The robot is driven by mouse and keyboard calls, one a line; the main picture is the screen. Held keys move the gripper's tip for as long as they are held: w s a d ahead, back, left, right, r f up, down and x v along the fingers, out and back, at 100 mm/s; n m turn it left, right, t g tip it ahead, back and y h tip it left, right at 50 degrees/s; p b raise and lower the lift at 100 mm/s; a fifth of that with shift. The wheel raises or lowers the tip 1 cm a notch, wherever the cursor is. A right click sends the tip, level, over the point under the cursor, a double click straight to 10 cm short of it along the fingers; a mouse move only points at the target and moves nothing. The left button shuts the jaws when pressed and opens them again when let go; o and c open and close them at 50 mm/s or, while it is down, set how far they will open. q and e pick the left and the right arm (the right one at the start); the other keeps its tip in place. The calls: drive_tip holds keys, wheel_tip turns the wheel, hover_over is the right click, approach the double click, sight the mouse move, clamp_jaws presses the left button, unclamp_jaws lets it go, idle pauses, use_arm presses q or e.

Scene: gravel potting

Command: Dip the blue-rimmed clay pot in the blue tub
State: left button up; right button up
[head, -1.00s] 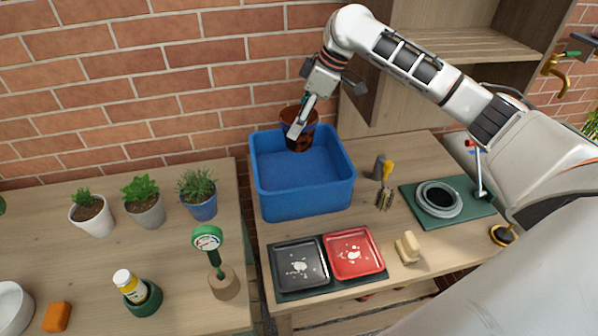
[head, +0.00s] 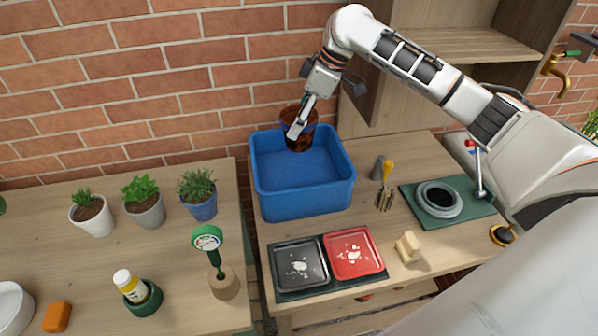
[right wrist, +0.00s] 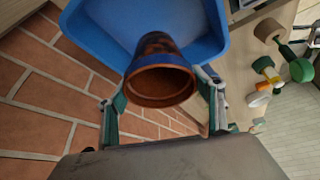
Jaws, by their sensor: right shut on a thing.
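A brown clay pot (head: 303,137) with dark patches is held at the back of the blue tub (head: 305,200), overlapping its back rim in the head view. I cannot tell whether its lower end is below the tub's rim. My right gripper (head: 295,130) is shut on the pot. In the right wrist view the pot (right wrist: 160,82) sits between the two fingers, its open mouth facing the camera, with the tub (right wrist: 105,25) behind it. My left gripper is not in view.
A black tray (head: 285,248) and a red tray (head: 368,245) lie in front of the tub. A yellow-handled fork (head: 386,172), a sponge block (head: 408,247) and a ringed dish (head: 456,212) are right. Potted plants (head: 145,209) stand left. A brick wall (head: 150,90) is close behind.

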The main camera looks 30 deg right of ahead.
drive_tip(key=shift+r, duration=0.2)
drive_tip(key=shift+r, duration=1.4)
